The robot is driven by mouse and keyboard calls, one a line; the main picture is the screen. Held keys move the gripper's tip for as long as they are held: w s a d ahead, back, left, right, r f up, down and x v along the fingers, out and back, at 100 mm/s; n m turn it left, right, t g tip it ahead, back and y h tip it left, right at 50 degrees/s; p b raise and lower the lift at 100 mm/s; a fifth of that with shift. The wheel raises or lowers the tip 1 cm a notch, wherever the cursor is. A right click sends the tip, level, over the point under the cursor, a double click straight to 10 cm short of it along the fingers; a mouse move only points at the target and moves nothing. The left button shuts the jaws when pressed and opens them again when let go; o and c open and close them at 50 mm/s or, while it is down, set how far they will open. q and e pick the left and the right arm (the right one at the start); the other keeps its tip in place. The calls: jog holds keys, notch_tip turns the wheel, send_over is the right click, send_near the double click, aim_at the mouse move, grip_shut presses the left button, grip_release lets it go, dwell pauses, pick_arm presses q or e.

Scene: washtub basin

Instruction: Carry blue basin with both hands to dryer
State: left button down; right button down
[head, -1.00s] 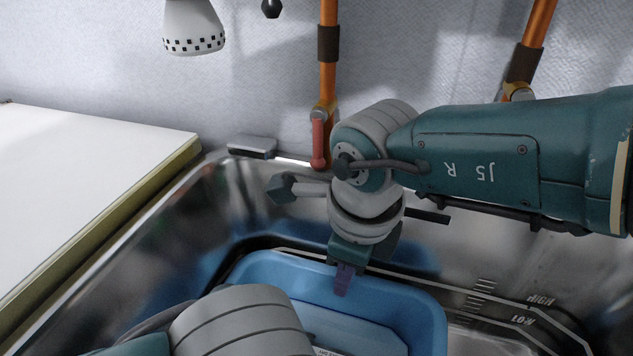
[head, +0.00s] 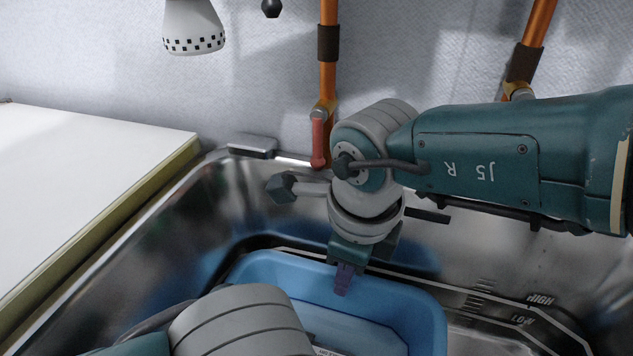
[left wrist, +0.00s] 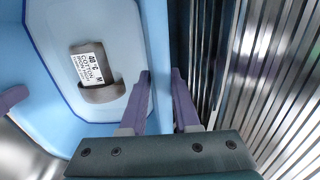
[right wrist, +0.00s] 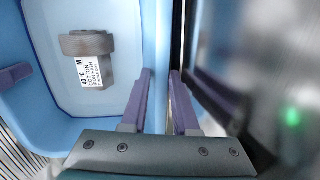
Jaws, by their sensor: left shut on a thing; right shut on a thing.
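The blue basin (head: 425,322) sits inside the metal washtub, its near part hidden by my left arm. My right gripper (head: 343,281) is shut on the far rim of the basin; the right wrist view shows its purple fingers (right wrist: 161,76) on both sides of the wall. My left gripper is hidden in the head view. In the left wrist view, its fingers (left wrist: 161,76) are shut on the opposite wall of the basin. A grey-brown item (left wrist: 101,92) with a white care label lies in the basin; it also shows in the right wrist view (right wrist: 88,45). No dryer is seen.
The metal washtub's wall (head: 150,225) surrounds the basin. A white-topped surface (head: 80,180) with a yellowish edge adjoins it on the left. Orange pipes (head: 329,80), a red lever (head: 318,142) and a white shower head (head: 192,28) are at the back wall.

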pick_arm(q)
jog(key=shift+r, duration=0.15)
pick_arm(e)
jog(key=shift+r, duration=0.15)
